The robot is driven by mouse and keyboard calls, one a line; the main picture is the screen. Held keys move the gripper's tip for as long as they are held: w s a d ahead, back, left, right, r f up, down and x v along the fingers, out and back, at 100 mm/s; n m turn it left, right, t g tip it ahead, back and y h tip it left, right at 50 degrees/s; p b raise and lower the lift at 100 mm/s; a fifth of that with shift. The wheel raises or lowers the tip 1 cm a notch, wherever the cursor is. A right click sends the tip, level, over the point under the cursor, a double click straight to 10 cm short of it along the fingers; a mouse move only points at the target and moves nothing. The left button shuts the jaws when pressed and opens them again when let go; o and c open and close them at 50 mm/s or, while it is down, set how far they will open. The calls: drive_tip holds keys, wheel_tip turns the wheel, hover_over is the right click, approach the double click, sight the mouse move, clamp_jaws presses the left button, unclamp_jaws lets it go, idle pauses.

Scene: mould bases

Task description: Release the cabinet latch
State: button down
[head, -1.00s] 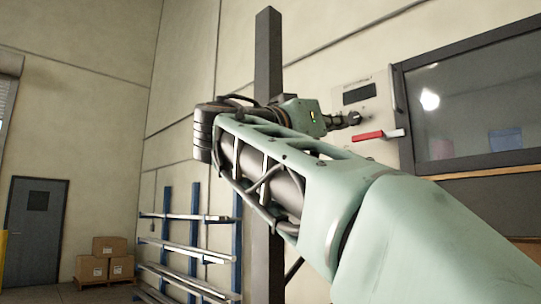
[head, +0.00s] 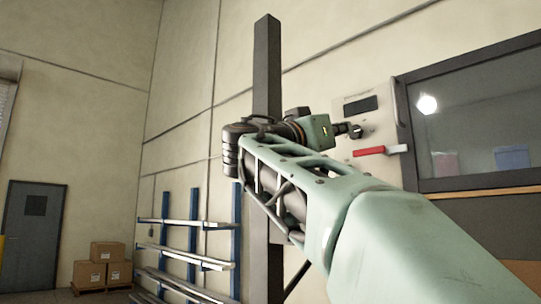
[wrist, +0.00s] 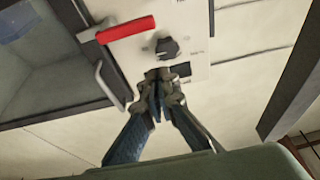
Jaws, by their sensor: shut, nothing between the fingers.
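The latch is a red handle (head: 369,151) on a light panel (head: 348,108) beside the cabinet's window. In the wrist view the red handle (wrist: 126,29) is at upper left and joins a pale mount (wrist: 88,35). My gripper (head: 352,130) is in front of the panel, above the red handle in the head view and apart from it. In the wrist view the fingers of my gripper (wrist: 164,76) are together and empty, near a dark knob (wrist: 167,48) and a dark display (wrist: 181,70). I cannot tell whether the fingertips touch the panel.
A grey bar handle (wrist: 110,85) stands out from the window frame close to the fingers. A dark post (head: 267,70) rises behind my arm. A rack of bars (head: 188,222) and cartons (head: 103,262) stand far left. Bare wall lies right of the panel in the wrist view.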

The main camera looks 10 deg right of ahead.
sight(380, 152)
drive_tip(key=w+d, duration=0.1)
drive_tip(key=w+d+f, duration=0.1)
drive_tip(key=shift+d+p, duration=0.3)
drive_tip(key=shift+d, duration=0.05)
drive_tip(key=shift+f, duration=0.9)
drive_tip(key=shift+w+f+n, duration=0.15)
drive_tip(key=shift+w+n, duration=0.05)
drive_tip(key=shift+n, duration=0.1)
drive_tip(key=shift+s, duration=0.2)
